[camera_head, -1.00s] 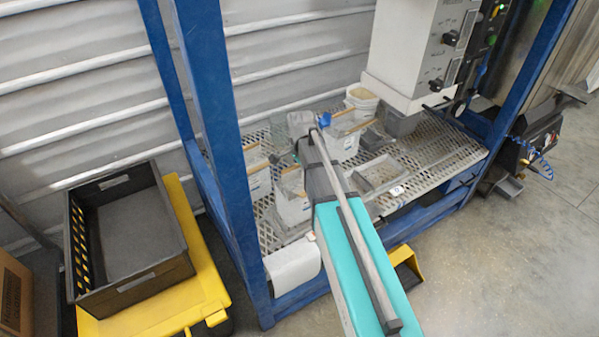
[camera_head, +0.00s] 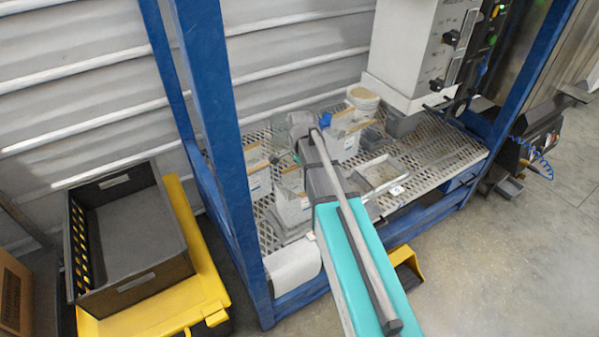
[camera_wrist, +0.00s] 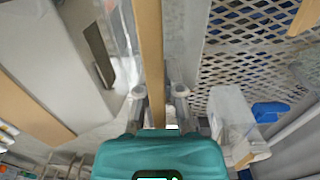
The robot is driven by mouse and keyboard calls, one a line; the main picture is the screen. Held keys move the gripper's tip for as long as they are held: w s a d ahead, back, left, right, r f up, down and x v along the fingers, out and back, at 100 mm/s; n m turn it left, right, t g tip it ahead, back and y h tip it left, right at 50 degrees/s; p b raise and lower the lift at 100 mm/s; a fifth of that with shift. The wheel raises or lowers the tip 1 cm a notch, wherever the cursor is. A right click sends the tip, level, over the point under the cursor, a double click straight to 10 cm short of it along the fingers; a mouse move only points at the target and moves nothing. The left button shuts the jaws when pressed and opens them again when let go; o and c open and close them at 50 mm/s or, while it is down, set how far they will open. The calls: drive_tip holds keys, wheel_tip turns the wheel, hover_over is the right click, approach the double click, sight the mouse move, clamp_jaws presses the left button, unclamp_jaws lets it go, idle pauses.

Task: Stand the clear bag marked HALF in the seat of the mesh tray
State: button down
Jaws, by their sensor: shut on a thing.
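In the wrist view my gripper (camera_wrist: 159,95) is shut on the tan strip (camera_wrist: 150,45) along the top of a bag. Clear film (camera_wrist: 121,35) shows beside the strip, so I take this as the clear bag; no HALF mark is readable. In the head view a clear, see-through shape (camera_head: 280,133) shows left of my arm's end, above the mesh shelf, probably the same bag. My gripper is hidden there behind the arm. A shallow tray (camera_head: 380,173) lies on the shelf to the right; I cannot tell whether it is the mesh tray.
Bags with tan strips stand on the shelf: one at left (camera_head: 258,178), one beside the arm (camera_head: 291,205), one behind it (camera_head: 343,143). A white tub (camera_head: 363,100) stands at the back. A blue post (camera_head: 214,150) rises at front left.

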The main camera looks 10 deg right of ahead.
drive_tip(key=shift+f+b, duration=0.5)
drive_tip(key=c, duration=0.7)
unclamp_jaws()
drive_tip(key=shift+r, duration=0.2)
